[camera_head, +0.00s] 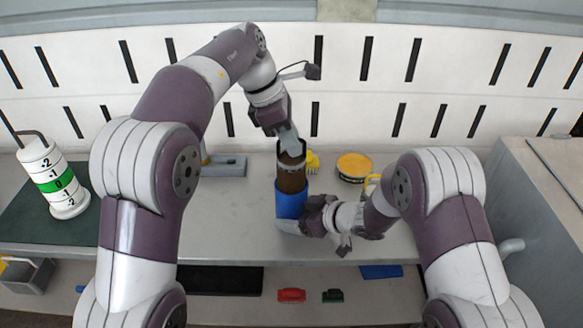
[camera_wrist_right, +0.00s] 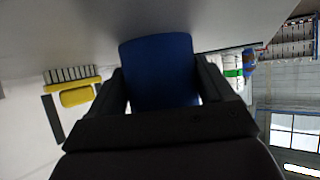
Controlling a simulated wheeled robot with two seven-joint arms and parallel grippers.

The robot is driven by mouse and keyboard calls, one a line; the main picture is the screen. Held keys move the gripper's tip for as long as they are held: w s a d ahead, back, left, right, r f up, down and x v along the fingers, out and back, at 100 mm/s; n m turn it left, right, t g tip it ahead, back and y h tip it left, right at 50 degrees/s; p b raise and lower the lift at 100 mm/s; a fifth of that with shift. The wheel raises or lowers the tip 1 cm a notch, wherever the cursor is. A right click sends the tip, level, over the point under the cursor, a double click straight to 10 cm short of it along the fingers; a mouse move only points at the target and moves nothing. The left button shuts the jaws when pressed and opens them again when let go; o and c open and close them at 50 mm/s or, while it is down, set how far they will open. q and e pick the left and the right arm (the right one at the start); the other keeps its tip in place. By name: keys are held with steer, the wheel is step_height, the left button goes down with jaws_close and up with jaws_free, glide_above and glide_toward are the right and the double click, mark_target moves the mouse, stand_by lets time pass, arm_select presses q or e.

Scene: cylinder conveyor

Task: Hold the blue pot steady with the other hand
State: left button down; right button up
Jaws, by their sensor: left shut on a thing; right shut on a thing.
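The blue pot (camera_head: 290,203) stands upright near the front edge of the grey table, at the middle of the head view. A brown cylinder (camera_head: 291,180) with a tan band rises out of its top. My right gripper (camera_head: 294,224) comes in from the right and is shut on the blue pot, low on its side. In the right wrist view the pot (camera_wrist_right: 160,70) sits between the two dark fingers. My left gripper (camera_head: 290,143) is above the pot, shut on the upper end of the brown cylinder. The fingers partly hide that end.
A yellow-topped round object (camera_head: 354,166) and a small yellow object (camera_head: 313,161) are behind the pot. A grey fixture (camera_head: 226,166) is left of it. A white numbered cylinder with a green band (camera_head: 54,184) stands far left. A grey cabinet (camera_head: 545,185) bounds the right.

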arm_select(q)
step_height(320, 180, up, 9)
steer(key=shift+f, duration=0.1)
arm_select(e)
steer(key=o, duration=1.1)
steer(key=shift+c, duration=0.2)
steer(key=v, duration=1.1)
steer(key=shift+d, duration=0.15)
steer(key=shift+s+d+r, duration=0.15)
steer(key=shift+s+r, duration=0.05)
steer(key=shift+r, duration=0.1)
arm_select(q)
step_height(320, 180, up, 5)
steer(key=p, duration=0.5)
arm_select(e)
step_height(320, 180, up, 5)
steer(key=shift+r, duration=0.1)
